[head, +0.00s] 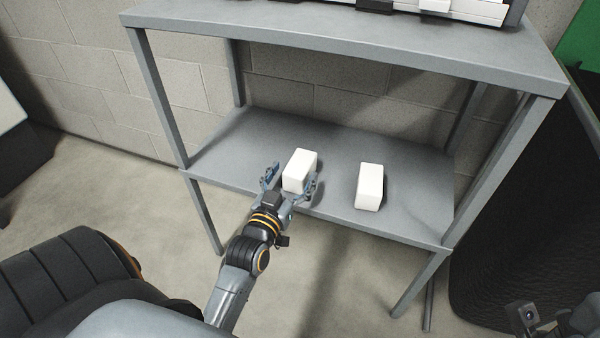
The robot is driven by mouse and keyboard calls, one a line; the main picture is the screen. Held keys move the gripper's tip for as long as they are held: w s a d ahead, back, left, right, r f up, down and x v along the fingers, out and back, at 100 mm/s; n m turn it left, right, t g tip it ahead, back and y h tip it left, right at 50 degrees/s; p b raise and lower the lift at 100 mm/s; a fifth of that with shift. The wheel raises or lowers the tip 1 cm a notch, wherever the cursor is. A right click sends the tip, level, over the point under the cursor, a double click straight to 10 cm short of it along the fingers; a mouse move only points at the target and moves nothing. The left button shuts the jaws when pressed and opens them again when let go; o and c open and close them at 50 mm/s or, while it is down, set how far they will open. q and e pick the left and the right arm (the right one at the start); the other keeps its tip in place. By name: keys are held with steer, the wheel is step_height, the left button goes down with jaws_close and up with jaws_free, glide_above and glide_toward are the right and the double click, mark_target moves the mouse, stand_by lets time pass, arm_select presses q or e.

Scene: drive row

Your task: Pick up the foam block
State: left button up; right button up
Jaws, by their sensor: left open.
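Two white blocks that look like foam lie on the lower shelf (240,150) of a grey metal rack. The left block (300,170) is between the spread fingers of my left gripper (290,183), near the shelf's front edge. The left gripper is open, with one finger on each side of this block. I cannot tell whether the fingers touch it. The right block (369,186) lies apart, to the right on the same shelf. Part of my right arm shows at the bottom right corner, but its jaws do not show.
The rack's top shelf (330,45) overhangs the lower one and holds dark and white items at its back. Rack legs (157,95) stand at the corners. A large black textured object (520,210) stands right of the rack. A block wall is behind.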

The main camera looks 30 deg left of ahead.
mark_target(307, 151)
arm_select(q)
steer(key=x, duration=0.2)
steer(key=b+x, duration=0.1)
steer(key=shift+w+f, duration=0.2)
steer(key=shift+w, duration=0.45)
steer(key=shift+c, duration=0.5)
steer(key=shift+r, duration=0.1)
steer(key=c, duration=0.9)
steer(key=shift+c, duration=0.2)
